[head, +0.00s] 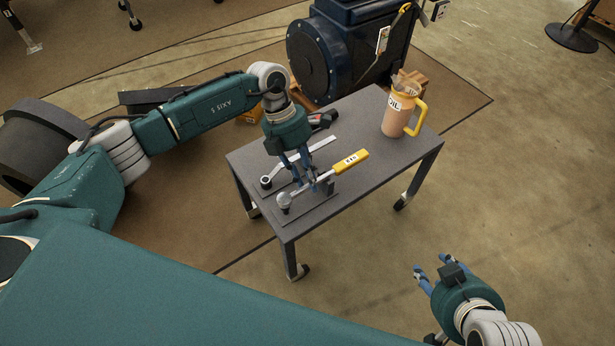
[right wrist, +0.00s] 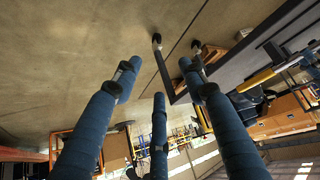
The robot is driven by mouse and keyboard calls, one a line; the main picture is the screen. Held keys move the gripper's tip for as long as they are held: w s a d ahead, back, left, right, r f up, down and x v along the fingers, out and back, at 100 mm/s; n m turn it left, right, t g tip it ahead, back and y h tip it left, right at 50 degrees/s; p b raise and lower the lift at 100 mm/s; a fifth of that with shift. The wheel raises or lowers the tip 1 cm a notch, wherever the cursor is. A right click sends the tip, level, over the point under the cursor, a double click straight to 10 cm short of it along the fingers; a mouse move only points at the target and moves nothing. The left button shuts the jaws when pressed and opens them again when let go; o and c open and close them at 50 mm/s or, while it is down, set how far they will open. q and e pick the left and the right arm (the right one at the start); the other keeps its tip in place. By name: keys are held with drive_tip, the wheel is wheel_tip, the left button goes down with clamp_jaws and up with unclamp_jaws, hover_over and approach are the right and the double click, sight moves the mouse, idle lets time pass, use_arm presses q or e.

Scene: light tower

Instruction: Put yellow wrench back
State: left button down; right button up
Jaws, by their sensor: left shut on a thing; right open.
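The yellow wrench (head: 350,162) has a yellow handle with a white label and a grey shaft running down-left to a round head (head: 284,199). It is at the front part of the grey cart top (head: 330,213). My left gripper (head: 312,180) points down from above and is shut on the wrench's shaft, left of the yellow handle. Whether the wrench touches the surface below is hard to tell. My right gripper (head: 436,277) is open and empty, away from the cart at the lower right; its spread fingers show in the right wrist view (right wrist: 155,90).
A second wrench with a grey shaft (head: 318,146) lies behind the yellow one. A dark and red tool (head: 323,119) lies at the cart's back edge. An oil jug (head: 398,112) with a yellow handle stands at the back right. A large blue machine (head: 345,50) stands behind the cart.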

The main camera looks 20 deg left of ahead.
use_arm(q)
drive_tip(key=shift+f, duration=0.3)
drive_tip(key=c, duration=1.5)
unclamp_jaws()
drive_tip(key=shift+f, duration=0.1)
drive_tip(key=shift+a+r, duration=0.1)
drive_tip(key=shift+r, duration=0.1)
drive_tip(key=v, duration=1.1)
drive_tip(key=shift+w+a+r, duration=0.1)
drive_tip(key=shift+a+r, duration=0.05)
drive_tip(key=shift+r, duration=0.2)
use_arm(e)
drive_tip(key=w+r, duration=0.1)
drive_tip(key=w+a+t, duration=0.1)
drive_tip(key=shift+w+r, duration=0.35)
drive_tip(key=shift+r, duration=0.05)
